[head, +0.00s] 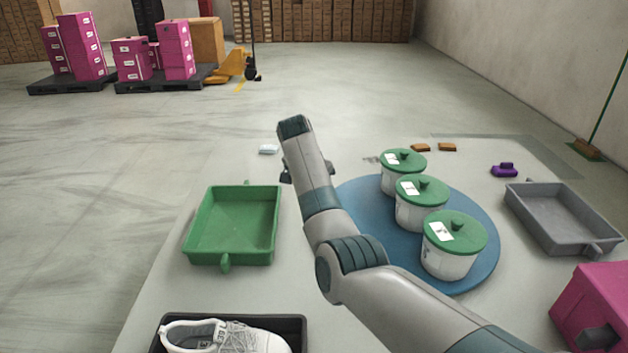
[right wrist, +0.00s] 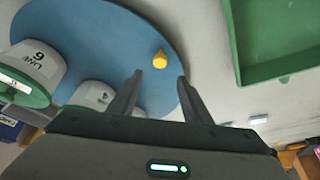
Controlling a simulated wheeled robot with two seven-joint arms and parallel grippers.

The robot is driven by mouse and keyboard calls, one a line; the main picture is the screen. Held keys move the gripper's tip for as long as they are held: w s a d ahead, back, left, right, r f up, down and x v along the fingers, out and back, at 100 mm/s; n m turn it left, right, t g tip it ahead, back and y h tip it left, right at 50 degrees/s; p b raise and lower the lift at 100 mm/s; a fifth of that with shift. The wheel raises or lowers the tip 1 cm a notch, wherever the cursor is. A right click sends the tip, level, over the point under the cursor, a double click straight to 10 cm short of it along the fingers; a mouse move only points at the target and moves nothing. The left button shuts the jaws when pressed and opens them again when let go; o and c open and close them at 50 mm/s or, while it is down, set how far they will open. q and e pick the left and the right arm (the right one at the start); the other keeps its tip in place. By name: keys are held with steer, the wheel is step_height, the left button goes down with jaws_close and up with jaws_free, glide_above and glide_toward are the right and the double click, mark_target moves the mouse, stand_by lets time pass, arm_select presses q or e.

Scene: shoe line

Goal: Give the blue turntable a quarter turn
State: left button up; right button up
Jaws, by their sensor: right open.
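The blue turntable (head: 480,263) lies flat on the table, partly hidden behind my right arm in the head view. Three white pots with green lids stand in a row on it: a far one (head: 396,181), a middle one (head: 413,213) and a near one (head: 448,260). In the right wrist view the turntable (right wrist: 120,40) carries a small yellow peg (right wrist: 160,59) near its edge. My right gripper (right wrist: 160,76) is open and empty, its fingers apart, with the peg between and beyond the tips in that view. The head view hides the peg. My left gripper is not in view.
A green tray (head: 234,225) stands left of my right arm. A black tray (head: 299,328) with a white shoe (head: 225,336) is at the front. A grey tray (head: 565,218) and a magenta box (head: 590,295) stand right. Brown blocks (head: 420,147) and a purple item (head: 504,170) lie behind.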

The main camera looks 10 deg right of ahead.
steer(key=shift+v, duration=2.75)
steer(key=shift+c, duration=0.2)
